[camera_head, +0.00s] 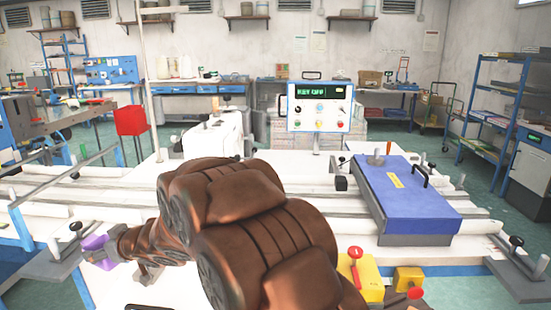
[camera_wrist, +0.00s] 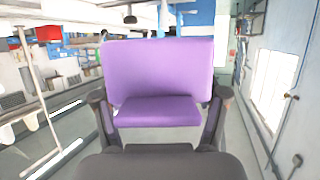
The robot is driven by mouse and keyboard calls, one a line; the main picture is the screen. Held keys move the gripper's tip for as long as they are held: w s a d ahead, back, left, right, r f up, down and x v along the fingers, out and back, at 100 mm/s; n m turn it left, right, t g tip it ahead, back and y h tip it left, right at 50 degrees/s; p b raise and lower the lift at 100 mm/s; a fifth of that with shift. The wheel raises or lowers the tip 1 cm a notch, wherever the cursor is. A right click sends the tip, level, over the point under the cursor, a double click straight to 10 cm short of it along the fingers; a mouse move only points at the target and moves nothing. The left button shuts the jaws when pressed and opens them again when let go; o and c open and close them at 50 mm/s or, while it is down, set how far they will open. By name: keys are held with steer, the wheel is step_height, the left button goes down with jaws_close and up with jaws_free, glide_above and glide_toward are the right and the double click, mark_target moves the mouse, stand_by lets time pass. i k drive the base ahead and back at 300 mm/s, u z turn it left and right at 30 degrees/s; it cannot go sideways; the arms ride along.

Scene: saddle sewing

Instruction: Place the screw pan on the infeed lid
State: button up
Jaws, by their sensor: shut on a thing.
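The screw pan (camera_wrist: 158,70) appears as a purple, shallow-looking piece between the fingers of my gripper (camera_wrist: 160,102) in the wrist view. The fingers are shut on it from both sides. In the head view only a small purple part of the pan (camera_head: 96,243) shows at the lower left, beyond my brown arm. The infeed lid (camera_head: 420,205) appears to be the blue slab at right, with a black handle and a yellow label. The gripper and pan are well to its left, apart from it. A grey peg-like piece (camera_head: 376,158) stands on the lid's far left part.
A control box (camera_head: 320,107) reading "KEY OFF" stands behind the white table. Yellow blocks (camera_head: 408,280), one with a red-knobbed lever (camera_head: 355,255), sit at the front right. Long rails (camera_head: 320,195) cross the table. A red bin (camera_head: 131,120) stands at back left.

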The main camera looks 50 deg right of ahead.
mark_target(408, 204)
steer(key=i, duration=0.5)
steer(key=z, duration=1.75)
